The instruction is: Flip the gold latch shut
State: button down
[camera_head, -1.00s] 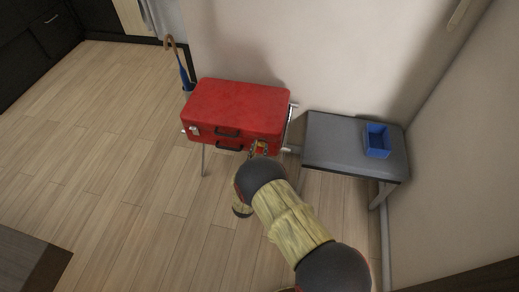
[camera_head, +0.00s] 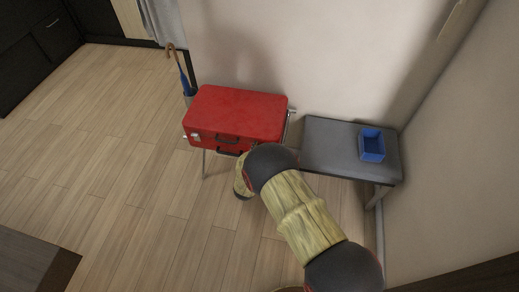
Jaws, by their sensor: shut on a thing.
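The red suitcase (camera_head: 238,112) lies closed, with its lid down, on a stand by the wall. Its front side has dark handles (camera_head: 228,139) and a small pale latch (camera_head: 196,137) near the left front corner. The right part of the front side is hidden behind my arm's dark joint, so I see no gold latch there and cannot tell its state. My gripper's fingers are also hidden behind my arm, close to the suitcase's right front corner. I cannot see whether they touch the suitcase.
A grey bench (camera_head: 328,146) stands right of the suitcase, with an open blue box (camera_head: 371,145) on it. A blue umbrella (camera_head: 185,78) with a brown handle stands behind at the left. A dark furniture edge (camera_head: 35,264) is at the lower left. The wooden floor between is clear.

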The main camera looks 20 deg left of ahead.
jog(key=c, duration=1.5)
grip_release()
jog(key=v, duration=1.2)
jog(key=shift+a+f, duration=0.1)
